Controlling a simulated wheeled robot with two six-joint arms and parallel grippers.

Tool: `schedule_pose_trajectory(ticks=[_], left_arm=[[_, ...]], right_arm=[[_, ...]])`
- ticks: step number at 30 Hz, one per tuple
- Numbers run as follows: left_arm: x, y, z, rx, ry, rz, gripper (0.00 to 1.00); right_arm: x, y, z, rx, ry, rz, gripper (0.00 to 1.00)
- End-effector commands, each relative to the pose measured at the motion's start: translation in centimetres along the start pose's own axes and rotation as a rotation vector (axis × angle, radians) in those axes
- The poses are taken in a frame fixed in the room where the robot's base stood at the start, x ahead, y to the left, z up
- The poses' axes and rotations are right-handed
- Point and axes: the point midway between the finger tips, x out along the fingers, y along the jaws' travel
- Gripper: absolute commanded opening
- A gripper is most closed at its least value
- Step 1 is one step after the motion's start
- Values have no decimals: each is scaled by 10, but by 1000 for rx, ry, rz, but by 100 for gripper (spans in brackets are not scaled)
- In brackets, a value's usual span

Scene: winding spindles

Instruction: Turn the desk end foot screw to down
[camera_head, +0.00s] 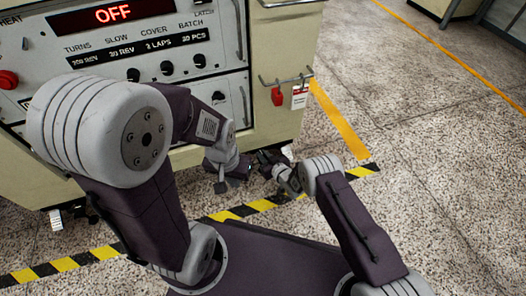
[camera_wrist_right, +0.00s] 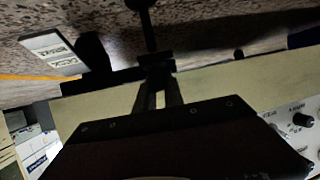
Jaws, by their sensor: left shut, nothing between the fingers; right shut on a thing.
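My right gripper (camera_head: 266,160) is low beside the near right corner of the cream machine cabinet, close to a small pale foot (camera_head: 287,151). In the right wrist view its dark fingers (camera_wrist_right: 157,64) come together on the end of a thin dark stem (camera_wrist_right: 149,30) with a rounded knob at the top edge. This looks like the foot screw's handle, but the contact is dark. A pale label plate (camera_wrist_right: 55,52) stands beside it; its print is too blurred to read. My left gripper (camera_head: 222,187) is shut and empty, pointing down in front of the cabinet.
The cream cabinet (camera_head: 275,115) carries a panel with a red OFF display (camera_head: 113,12) and knobs. A rail with a red tag (camera_head: 277,96) and a white tag (camera_head: 299,97) hangs on its side. Striped floor tape (camera_head: 262,205) runs in front; the floor at right is open.

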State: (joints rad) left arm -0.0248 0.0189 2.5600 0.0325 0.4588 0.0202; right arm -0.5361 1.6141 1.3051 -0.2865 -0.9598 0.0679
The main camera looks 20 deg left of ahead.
Motion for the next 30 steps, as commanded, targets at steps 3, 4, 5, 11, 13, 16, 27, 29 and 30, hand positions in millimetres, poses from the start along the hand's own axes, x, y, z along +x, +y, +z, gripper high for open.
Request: schedule_pose_trajectory(ticks=[3, 4, 5, 11, 13, 16, 27, 29, 30], left_arm=[[-24, 0, -3, 0, 0, 0, 0], [-26, 0, -3, 0, 0, 0, 0], [-26, 0, -3, 0, 0, 0, 0], [-19, 0, -2, 0, 0, 0, 0], [-14, 0, -1, 0, 0, 0, 0], [-6, 0, -1, 0, 0, 0, 0], [18, 0, 2, 0, 0, 0, 0], [20, 0, 2, 0, 0, 0, 0], [21, 0, 2, 0, 0, 0, 0]], right_arm=[[-3, -3, -6, 35, 1, 83, 0], [-3, -3, -5, 44, 2, 106, 0], [-2, -3, -4, 55, 3, 131, 0], [1, -3, 1, 120, 6, 291, 0], [1, -4, 2, 142, 7, 343, 0], [2, -4, 2, 172, 7, 412, 0], [1, -2, 1, 245, 6, 586, 0], [1, -2, 1, 250, 5, 600, 0], [0, -1, 1, 254, 4, 609, 0]])
